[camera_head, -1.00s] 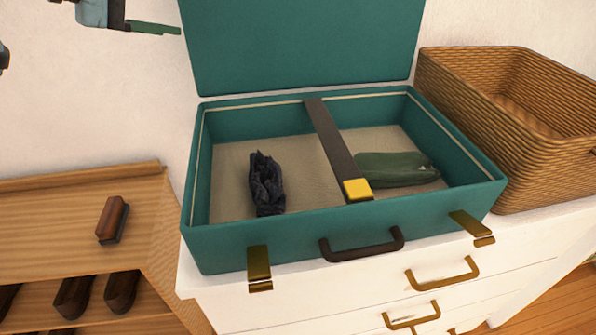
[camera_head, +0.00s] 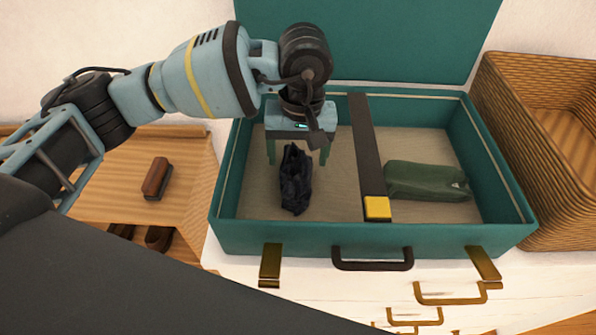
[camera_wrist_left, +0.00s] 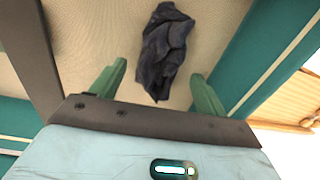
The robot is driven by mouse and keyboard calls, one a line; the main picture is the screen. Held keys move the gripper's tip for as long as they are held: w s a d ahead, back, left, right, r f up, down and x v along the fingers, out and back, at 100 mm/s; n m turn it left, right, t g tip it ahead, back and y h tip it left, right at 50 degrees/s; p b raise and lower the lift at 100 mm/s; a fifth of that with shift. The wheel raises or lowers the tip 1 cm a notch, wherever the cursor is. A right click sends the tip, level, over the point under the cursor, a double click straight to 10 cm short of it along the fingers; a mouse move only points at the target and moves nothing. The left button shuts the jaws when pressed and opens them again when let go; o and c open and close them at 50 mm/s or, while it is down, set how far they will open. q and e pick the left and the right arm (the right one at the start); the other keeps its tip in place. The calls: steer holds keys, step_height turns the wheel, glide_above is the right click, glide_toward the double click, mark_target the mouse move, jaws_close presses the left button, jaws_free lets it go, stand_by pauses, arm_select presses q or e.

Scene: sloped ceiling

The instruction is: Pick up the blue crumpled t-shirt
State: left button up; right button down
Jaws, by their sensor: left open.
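The crumpled t-shirt (camera_head: 296,180) is a dark navy bundle lying on the beige floor of the left compartment of the open teal suitcase (camera_head: 290,236). My left gripper (camera_head: 298,162) is over that compartment, at the far end of the shirt, with its green fingers apart and empty. In the left wrist view the shirt (camera_wrist_left: 166,50) lies ahead of the open fingertips (camera_wrist_left: 158,76), its near end between them. I cannot tell the exact height of the fingers above the suitcase floor. My right gripper is not in view.
A dark strap with a yellow buckle (camera_head: 377,208) divides the suitcase. A green folded bundle (camera_head: 427,181) lies in the right compartment. A wicker basket (camera_head: 510,150) stands to the right. A brush (camera_head: 157,178) lies on the wooden shelf at left.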

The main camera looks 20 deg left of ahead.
mark_target(297, 174)
arm_select(q)
steer(key=shift+w+a+f+p, duration=0.1)
steer(key=shift+f+p, duration=0.15)
steer(key=shift+f, duration=1.5)
steer(key=shift+w+a+f+p, duration=0.1)
steer(key=shift+f+p, duration=0.1)
steer(key=shift+f, duration=1.5)
steer(key=c, duration=0.8)
step_height(297, 174, up, 10)
steer(key=shift+r+b, duration=0.1)
steer(key=shift+b, duration=0.25)
